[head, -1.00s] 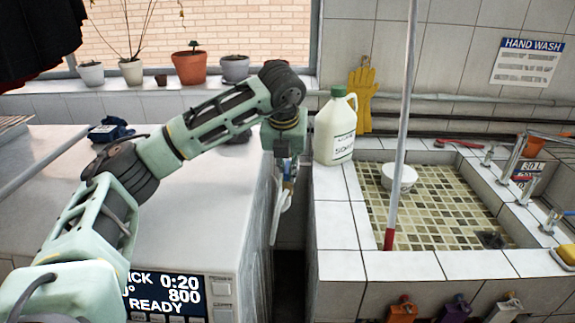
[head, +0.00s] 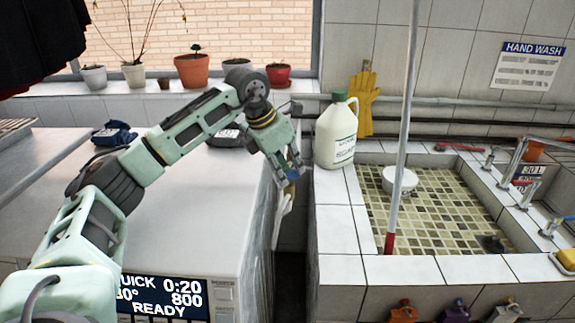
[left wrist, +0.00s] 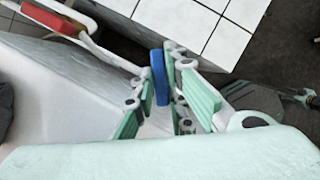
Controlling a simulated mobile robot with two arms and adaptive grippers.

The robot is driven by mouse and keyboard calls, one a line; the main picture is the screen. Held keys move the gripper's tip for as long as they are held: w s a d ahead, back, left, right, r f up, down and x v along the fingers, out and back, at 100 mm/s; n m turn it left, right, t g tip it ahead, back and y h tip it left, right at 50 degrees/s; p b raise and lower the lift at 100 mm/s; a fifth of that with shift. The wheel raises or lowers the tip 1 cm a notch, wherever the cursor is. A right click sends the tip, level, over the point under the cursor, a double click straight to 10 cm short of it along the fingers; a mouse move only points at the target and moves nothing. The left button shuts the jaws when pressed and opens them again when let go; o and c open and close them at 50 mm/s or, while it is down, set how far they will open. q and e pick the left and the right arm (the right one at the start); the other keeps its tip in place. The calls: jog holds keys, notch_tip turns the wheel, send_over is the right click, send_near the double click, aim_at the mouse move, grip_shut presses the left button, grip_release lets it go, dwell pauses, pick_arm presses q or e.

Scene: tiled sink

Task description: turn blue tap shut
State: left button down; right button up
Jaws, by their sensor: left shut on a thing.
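The blue tap handle (left wrist: 160,77) is a flat blue lever at a white pipe, in the gap between the white machine and the tiled sink. In the left wrist view it stands between the green-padded fingers of my left gripper (left wrist: 163,98). In the head view my left gripper (head: 287,176) reaches down into the gap, tilted, and only a small bit of blue (head: 291,174) shows at its fingertips. The gripper is shut on the handle. The fingers hide part of the handle and its joint with the pipe. My right gripper is in neither view.
The white machine (head: 190,235) is left of the narrow gap, the tiled sink (head: 340,230) right. A white jug (head: 336,132) stands on the sink's rim close to my gripper. A red-and-white pole (head: 397,170) rises in front. Another blue-handled tap (head: 550,226) is at far right.

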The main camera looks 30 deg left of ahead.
pick_arm(q)
jog(key=m+p, duration=0.1)
jog(key=m+h, duration=0.1)
jog(key=m, duration=0.1)
jog(key=m+g+p, duration=0.1)
jog(key=shift+w+a+r+p, duration=0.1)
jog(key=shift+w+r+p, duration=0.05)
jog(key=shift+r+p, duration=0.15)
jog(key=shift+f+m+g+h+p, duration=0.1)
jog(key=shift+m+g+h+p, duration=0.4)
jog(key=shift+m, duration=0.8)
jog(key=shift+a, duration=0.1)
jog(key=c, duration=1.8)
grip_release()
jog(key=shift+f, duration=0.15)
jog(key=shift+o, duration=0.2)
jog(key=v, duration=1.2)
